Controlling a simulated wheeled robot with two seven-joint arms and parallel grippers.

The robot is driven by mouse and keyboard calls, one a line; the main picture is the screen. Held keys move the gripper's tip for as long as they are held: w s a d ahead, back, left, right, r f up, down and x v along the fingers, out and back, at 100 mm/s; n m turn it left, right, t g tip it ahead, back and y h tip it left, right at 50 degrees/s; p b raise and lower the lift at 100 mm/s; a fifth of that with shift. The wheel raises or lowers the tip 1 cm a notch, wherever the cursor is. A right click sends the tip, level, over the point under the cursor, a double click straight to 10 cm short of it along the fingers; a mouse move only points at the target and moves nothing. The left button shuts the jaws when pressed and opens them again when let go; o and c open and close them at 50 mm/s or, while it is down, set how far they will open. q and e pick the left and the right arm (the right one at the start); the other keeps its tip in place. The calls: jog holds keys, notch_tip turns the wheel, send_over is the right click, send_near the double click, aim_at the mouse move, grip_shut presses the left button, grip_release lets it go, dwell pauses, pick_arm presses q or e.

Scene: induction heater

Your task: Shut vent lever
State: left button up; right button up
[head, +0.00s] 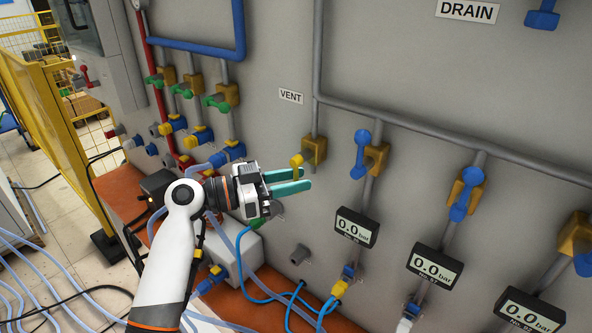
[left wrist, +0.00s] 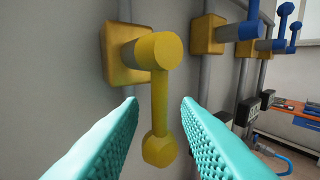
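The yellow vent lever (head: 296,166) sits on a brass-yellow valve block (head: 316,150) below the VENT label (head: 291,96). In the left wrist view the lever (left wrist: 160,98) hangs down from its round pivot and ends in a faceted knob (left wrist: 160,150). My left gripper (head: 305,179) is open, its teal fingers beside the lever in the head view. In the left wrist view the open fingers (left wrist: 160,104) stand left and right of the lever, with gaps on both sides. My right gripper is not in view.
Blue-levered valves (head: 361,155) stand to the right on grey pipes, above pressure displays (head: 357,228) reading 0.0 bar. Green-handled valves (head: 218,100) are to the upper left. Blue hoses (head: 245,265) run below. The grey panel around the VENT label is bare.

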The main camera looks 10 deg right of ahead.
pick_arm(q)
jog(key=shift+w+d, duration=0.1)
jog(key=shift+d, duration=0.35)
jog(key=shift+c, duration=0.3)
grip_shut()
jog(key=shift+f, duration=0.1)
